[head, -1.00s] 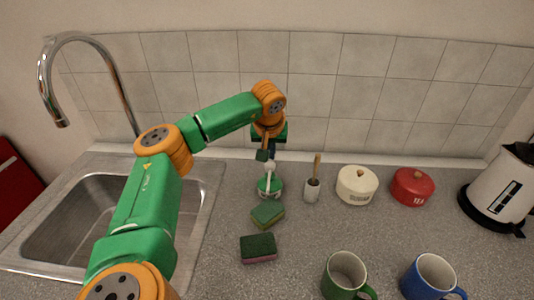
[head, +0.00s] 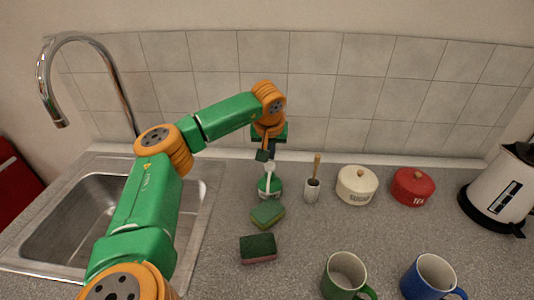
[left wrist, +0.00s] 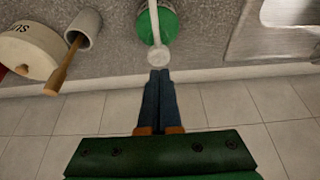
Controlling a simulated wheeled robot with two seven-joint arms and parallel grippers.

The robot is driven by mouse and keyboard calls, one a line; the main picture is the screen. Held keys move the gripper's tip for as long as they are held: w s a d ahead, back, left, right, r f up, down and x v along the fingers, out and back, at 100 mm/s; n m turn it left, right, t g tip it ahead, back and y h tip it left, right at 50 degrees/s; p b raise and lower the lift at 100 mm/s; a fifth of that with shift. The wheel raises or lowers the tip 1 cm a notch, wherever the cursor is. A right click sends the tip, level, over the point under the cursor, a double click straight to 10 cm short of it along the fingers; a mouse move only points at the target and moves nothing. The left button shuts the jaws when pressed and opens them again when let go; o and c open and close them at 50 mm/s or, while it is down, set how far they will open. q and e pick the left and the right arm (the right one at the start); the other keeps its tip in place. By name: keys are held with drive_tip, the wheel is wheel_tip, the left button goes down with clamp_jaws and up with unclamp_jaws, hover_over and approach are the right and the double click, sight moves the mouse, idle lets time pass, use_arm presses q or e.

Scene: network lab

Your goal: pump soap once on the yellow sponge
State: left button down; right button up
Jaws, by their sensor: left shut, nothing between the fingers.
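The soap dispenser (head: 269,188) is green with a white pump head (head: 270,166) and stands upright on the counter. The yellow sponge (head: 267,215), with a green top, lies in front of the dispenser. A second sponge (head: 258,249), dark green on pink, lies nearer. My right gripper is not in view.
A brush in a white holder (head: 312,190), a cream sugar pot (head: 357,185) and a red tea pot (head: 413,187) stand right of the dispenser. Green (head: 344,277) and blue (head: 431,277) mugs stand in front. A kettle (head: 500,190) is far right, the sink (head: 70,225) left.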

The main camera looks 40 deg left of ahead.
sight(270, 164)
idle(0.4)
use_arm(q)
drive_tip(key=shift+f+b, duration=0.85)
drive_tip(key=shift+f, duration=0.7)
drive_tip(key=shift+r, duration=0.1)
drive_tip(key=shift+r+p, duration=1.35)
drive_tip(key=shift+p, duration=0.2)
wheel_tip(270, 164, up, 6)
drive_tip(key=p, duration=0.6)
